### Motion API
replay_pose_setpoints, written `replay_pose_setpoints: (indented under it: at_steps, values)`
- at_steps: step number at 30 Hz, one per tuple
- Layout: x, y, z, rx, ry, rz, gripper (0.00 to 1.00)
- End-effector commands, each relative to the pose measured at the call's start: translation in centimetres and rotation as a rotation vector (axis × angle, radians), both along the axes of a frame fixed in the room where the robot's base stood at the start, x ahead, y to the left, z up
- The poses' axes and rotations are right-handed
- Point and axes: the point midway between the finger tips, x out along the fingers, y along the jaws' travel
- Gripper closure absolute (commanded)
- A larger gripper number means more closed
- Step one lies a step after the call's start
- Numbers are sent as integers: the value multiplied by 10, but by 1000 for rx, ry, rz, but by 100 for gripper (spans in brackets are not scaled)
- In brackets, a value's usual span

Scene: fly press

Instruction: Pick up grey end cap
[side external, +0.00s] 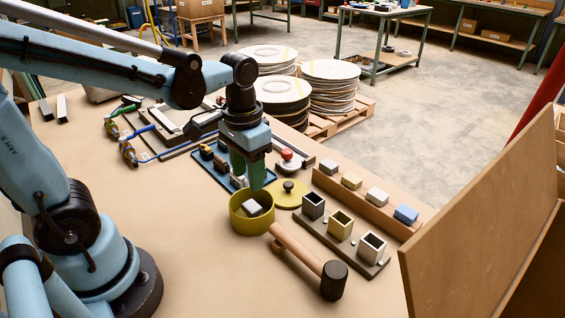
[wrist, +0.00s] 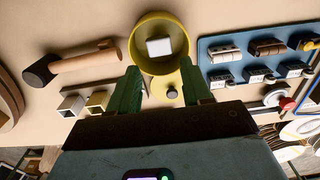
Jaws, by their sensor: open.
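A small pale grey block (side external: 252,206), which looks like an end cap, lies tilted inside a round yellow tin (side external: 240,224). In the wrist view the block (wrist: 159,47) shows pale inside the tin (wrist: 135,52). Another grey block (side external: 329,168) sits at the far end of a wooden rail; I cannot tell for certain which is the grey end cap. My gripper (side external: 252,184) has green fingers and points down just above the tin's far side. In the wrist view its fingers (wrist: 160,72) are apart with nothing between them.
A yellow lid (side external: 292,196) with a dark knob lies beside the tin. A mallet (side external: 300,252) lies in front. A holder with square tubes (side external: 341,224) and the wooden rail (side external: 392,222) stand right. A blue tray (side external: 208,172) is behind the tin. Bench left of the tin is clear.

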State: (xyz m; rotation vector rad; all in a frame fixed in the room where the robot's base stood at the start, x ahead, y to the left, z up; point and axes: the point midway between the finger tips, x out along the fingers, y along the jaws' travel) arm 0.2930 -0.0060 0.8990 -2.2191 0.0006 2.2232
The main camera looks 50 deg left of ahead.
Motion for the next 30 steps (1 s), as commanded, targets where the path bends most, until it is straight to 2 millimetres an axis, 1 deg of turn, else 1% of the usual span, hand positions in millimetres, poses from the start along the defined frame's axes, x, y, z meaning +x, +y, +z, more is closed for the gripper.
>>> replay_pose_setpoints:
  at_steps: [3,6,9,17,27,30]
  values:
    - [0,0,-15,0,-1,0,51]
    - [1,0,-26,0,-1,0,51]
    - [0,0,-33,0,-2,0,51]
    - [1,0,-42,0,-2,0,51]
    - [2,-2,-78,-1,-2,-1,51]
    - [2,-2,-85,-1,-3,-1,51]
